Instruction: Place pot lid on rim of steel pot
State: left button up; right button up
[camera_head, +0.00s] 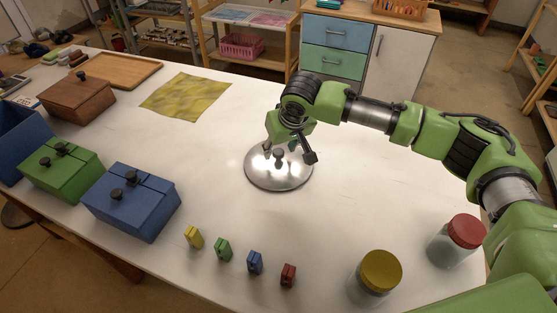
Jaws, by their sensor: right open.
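A round shiny metal lid (262,178) with a dark knob lies on the white table, a little right of the middle of the view. My right gripper (288,151) is directly over it, pointing down. Its fingers are open and spread around the area of the knob; whether they touch it I cannot tell. The gripper hides part of the lid's far side. I cannot make out a separate steel pot in this view. My left gripper is out of view.
Several small coloured blocks (224,249) line the front edge. Jars with yellow (381,270) and red (467,231) lids stand at the right. Blue (131,203), green (61,170) and brown (76,99) boxes stand left. A yellow cloth (186,97) lies behind; table between is clear.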

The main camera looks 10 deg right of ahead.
aim_at(279, 152)
jog(key=shift+x, duration=1.55)
jog(key=shift+s, duration=0.1)
grip_shut()
jog(key=shift+r, duration=0.1)
